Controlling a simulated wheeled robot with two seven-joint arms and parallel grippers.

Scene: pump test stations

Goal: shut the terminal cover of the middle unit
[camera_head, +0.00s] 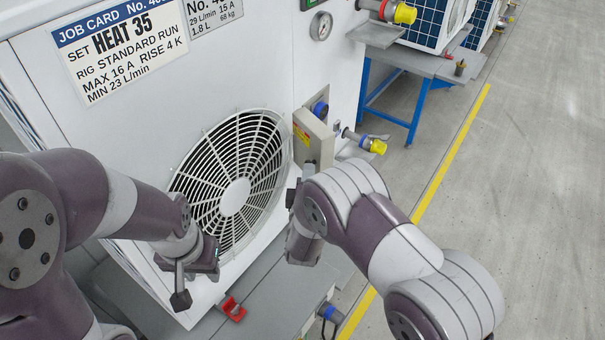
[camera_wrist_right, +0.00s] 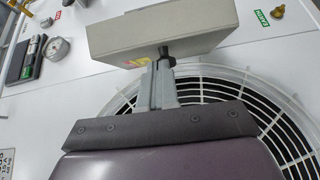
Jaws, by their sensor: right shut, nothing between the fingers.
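The unit in front of me is a white cabinet with a round fan grille (camera_head: 235,198). Its beige terminal cover (camera_head: 316,138), with a yellow label on its side, stands out from the panel right of the grille. A blue fitting shows behind its top edge. I cannot tell exactly how far it is open. My right gripper (camera_head: 309,168) is shut and empty, its tips at the cover's lower edge. In the right wrist view the fingers (camera_wrist_right: 163,75) reach the cover's (camera_wrist_right: 165,30) edge and seem to touch it. My left gripper (camera_head: 183,285) hangs before the grille's lower left; its jaw gap is unclear.
A pressure gauge (camera_head: 320,26) is above. A red clip-like part (camera_head: 233,309) sits on the grey bench (camera_head: 270,300). More units stand on a blue-framed bench (camera_head: 415,118) behind. The floor at right is free.

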